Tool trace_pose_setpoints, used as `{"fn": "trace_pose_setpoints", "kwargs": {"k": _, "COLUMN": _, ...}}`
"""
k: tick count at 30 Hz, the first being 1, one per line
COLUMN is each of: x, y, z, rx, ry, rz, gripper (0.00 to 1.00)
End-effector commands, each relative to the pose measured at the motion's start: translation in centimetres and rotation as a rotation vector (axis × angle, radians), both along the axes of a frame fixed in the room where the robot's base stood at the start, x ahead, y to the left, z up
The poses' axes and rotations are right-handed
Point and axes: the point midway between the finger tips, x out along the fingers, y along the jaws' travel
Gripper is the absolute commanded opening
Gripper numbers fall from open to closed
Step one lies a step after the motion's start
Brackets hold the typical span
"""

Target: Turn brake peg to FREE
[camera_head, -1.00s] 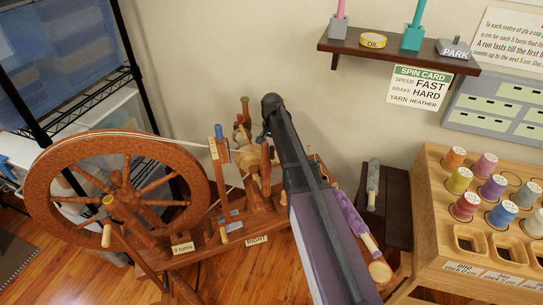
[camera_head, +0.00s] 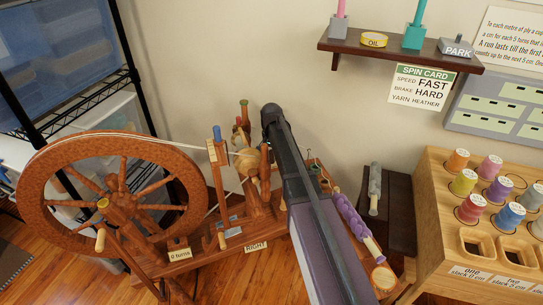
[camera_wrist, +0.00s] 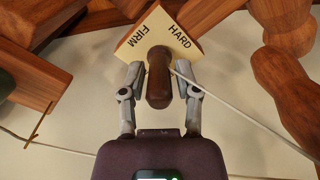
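The brake peg (camera_wrist: 159,85) is a dark brown rounded wooden peg in the middle of the wrist view. It stands in front of a pale plate (camera_wrist: 142,32) lettered FIRM on the left and HARD on the right; no FREE lettering is visible. My gripper (camera_wrist: 160,73) has one grey finger on each side of the peg, with a gap showing on both sides, so it is open around it. In the head view, my arm hides the gripper and peg. The spinning wheel (camera_head: 32,190) stands at the left there.
A thin pale cord (camera_wrist: 225,112) runs from beside the peg to the lower right, with wooden parts (camera_wrist: 285,85) close on the right. A bobbin rack (camera_head: 432,215) stands right of my arm. A shelf (camera_head: 400,53) and SPIN CARD (camera_head: 421,88) are on the wall.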

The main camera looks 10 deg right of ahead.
Motion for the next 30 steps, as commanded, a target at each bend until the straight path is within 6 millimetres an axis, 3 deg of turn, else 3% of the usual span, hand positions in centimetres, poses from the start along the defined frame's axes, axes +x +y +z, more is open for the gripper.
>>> {"fn": "trace_pose_setpoints", "kwargs": {"k": 1, "x": -0.01, "y": -0.01, "z": 0.00, "rx": 0.000, "ry": 0.000, "rz": 0.000, "gripper": 0.13}}
{"fn": "trace_pose_setpoints", "kwargs": {"k": 3, "x": 0.00, "y": -0.01, "z": 0.00, "rx": 0.000, "ry": 0.000, "rz": 0.000, "gripper": 0.00}}
{"fn": "trace_pose_setpoints", "kwargs": {"k": 14, "x": 0.00, "y": -0.01, "z": -0.02, "rx": 0.000, "ry": 0.000, "rz": 0.046, "gripper": 0.00}}
{"fn": "trace_pose_setpoints", "kwargs": {"k": 30, "x": 0.01, "y": -0.04, "z": -0.03, "rx": 0.000, "ry": 0.000, "rz": 0.407, "gripper": 0.00}}
